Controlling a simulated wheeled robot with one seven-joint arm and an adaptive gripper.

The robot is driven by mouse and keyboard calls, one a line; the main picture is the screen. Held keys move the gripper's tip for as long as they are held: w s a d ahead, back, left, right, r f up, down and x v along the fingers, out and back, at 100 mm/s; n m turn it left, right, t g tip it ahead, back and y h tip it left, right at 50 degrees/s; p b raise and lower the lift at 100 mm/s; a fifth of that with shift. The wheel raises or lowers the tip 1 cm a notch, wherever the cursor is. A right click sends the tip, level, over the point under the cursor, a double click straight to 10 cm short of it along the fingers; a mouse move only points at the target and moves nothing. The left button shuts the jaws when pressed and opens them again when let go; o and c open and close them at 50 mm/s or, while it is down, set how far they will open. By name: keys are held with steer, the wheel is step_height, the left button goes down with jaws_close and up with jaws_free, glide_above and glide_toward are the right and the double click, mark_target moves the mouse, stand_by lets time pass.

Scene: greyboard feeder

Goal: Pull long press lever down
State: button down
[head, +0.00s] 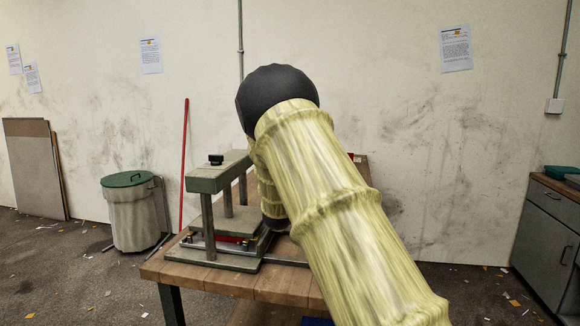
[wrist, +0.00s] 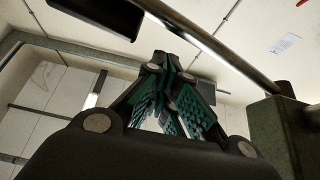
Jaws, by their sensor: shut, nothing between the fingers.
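The press (head: 222,182) is a grey-green frame with posts and a base on the wooden table, left of my arm in the head view. In the wrist view a bare metal bar (wrist: 215,48) runs diagonally from the top to a grey-green block (wrist: 282,135) at the right; it looks like the long lever. My gripper (wrist: 172,66) has its teal-padded fingers shut and empty, below the bar in the picture. Whether they touch it I cannot tell. In the head view my arm hides the gripper and much of the press's right side.
The wooden table (head: 205,282) carries the press. A bin with a green lid (head: 130,212) and a red pole (head: 184,160) stand to the left. A grey cabinet (head: 545,240) stands at the right edge. Floor between table and cabinet looks clear except for scraps.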

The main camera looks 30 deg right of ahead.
steer(key=a+r+v, duration=0.1)
steer(key=v, duration=0.8)
steer(key=shift+s+a+r+b, duration=0.2)
steer(key=shift+s+r+b, duration=0.1)
steer(key=shift+b, duration=0.1)
